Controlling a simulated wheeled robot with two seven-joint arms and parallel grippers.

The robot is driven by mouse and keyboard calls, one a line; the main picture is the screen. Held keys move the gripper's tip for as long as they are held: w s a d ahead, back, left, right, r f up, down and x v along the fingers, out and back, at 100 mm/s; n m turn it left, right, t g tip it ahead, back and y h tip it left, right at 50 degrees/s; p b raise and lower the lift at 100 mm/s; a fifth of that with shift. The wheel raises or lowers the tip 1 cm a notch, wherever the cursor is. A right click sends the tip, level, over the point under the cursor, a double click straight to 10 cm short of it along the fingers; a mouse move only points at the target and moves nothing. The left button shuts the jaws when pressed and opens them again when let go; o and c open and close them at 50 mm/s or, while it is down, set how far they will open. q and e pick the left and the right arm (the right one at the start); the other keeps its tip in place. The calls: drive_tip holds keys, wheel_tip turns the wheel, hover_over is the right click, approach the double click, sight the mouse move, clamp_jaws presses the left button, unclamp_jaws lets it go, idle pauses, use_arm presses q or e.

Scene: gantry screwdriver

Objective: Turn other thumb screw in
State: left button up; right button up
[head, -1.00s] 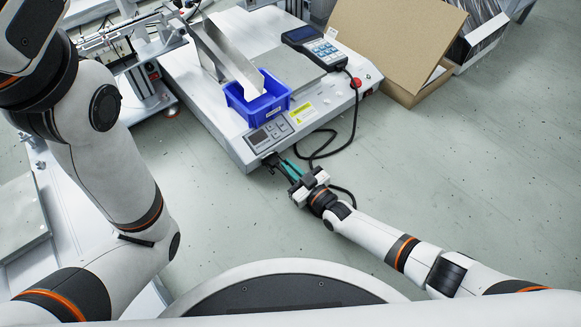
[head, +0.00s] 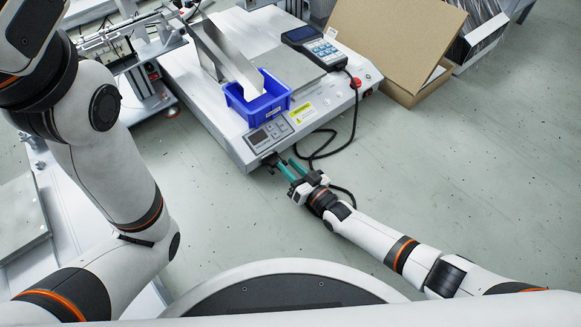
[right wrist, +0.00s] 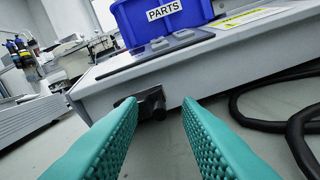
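The thumb screws are on or near a small black connector (right wrist: 150,103) at the front face of the white controller unit; I cannot make out each screw separately. The connector also shows in the head view (head: 270,158). My right gripper (right wrist: 160,108) has teal ribbed fingers, spread apart with nothing between them. The fingertips are just in front of the connector, one on either side of it in the picture. The right gripper also shows in the head view (head: 287,167), close to the unit's front edge. My left gripper is outside the views; only its arm shows at left.
A blue PARTS bin (head: 257,98) stands on the white unit (head: 215,115). A handheld keypad device (head: 313,46) lies at its back. A black cable (head: 353,125) loops over the floor right of the gripper. A cardboard box (head: 400,45) stands at back right. Floor to the right is clear.

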drive_tip(key=shift+s+d, duration=0.15)
drive_tip(key=shift+s, duration=0.05)
drive_tip(key=p+v, duration=0.6)
drive_tip(key=v, duration=0.4)
drive_tip(key=shift+s+d+r+p, duration=0.1)
drive_tip(key=shift+r+p, duration=0.05)
drive_tip(key=shift+p, duration=0.25)
drive_tip(key=shift+s+d, duration=0.3)
drive_tip(key=shift+s, duration=0.2)
